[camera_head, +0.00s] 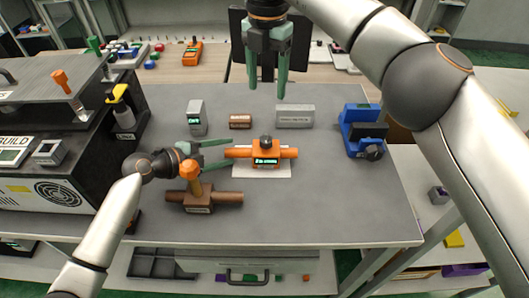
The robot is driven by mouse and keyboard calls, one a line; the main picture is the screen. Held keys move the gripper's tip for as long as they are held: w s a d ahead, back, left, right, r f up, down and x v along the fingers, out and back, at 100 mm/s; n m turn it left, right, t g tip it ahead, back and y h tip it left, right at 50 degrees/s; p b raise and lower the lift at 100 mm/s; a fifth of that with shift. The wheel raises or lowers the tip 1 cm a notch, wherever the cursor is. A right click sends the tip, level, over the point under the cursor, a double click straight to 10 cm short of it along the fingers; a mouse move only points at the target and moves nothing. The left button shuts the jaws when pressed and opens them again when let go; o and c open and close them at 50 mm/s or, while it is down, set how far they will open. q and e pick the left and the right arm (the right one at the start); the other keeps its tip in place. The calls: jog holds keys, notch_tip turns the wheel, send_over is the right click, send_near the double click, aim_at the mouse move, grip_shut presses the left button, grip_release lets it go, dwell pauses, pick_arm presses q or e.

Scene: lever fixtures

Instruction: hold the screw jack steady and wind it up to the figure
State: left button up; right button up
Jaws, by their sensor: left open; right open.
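The orange device with a green lit display (265,161), which looks like the screw jack, sits on a white sheet (283,172) in the middle of the grey table. It has a dark knob (266,143) on top and an orange bar out to each side. The figure on its display is too small to read. My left gripper (230,152) is open, its green fingers pointing right at the left bar's end; I cannot tell whether they touch it. My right gripper (267,93) is open and empty, pointing down, and appears above and behind the device.
A brown fixture (200,200) with an orange upright stands close below my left gripper. A grey box with a green display (196,118), a small brown box (240,121) and a grey block (295,116) stand behind. A blue vise-like fixture (362,132) is at right. The front right table is clear.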

pick_arm(q)
jog(key=shift+s+f, duration=0.2)
jog(key=shift+f, duration=0.25)
jog(key=shift+s+a+r, duration=0.1)
jog(key=shift+s+a, duration=0.05)
jog(key=shift+a, duration=0.05)
jog(key=v, duration=0.7)
jog(key=shift+a+r, duration=0.2)
jog(key=shift+r, duration=0.3)
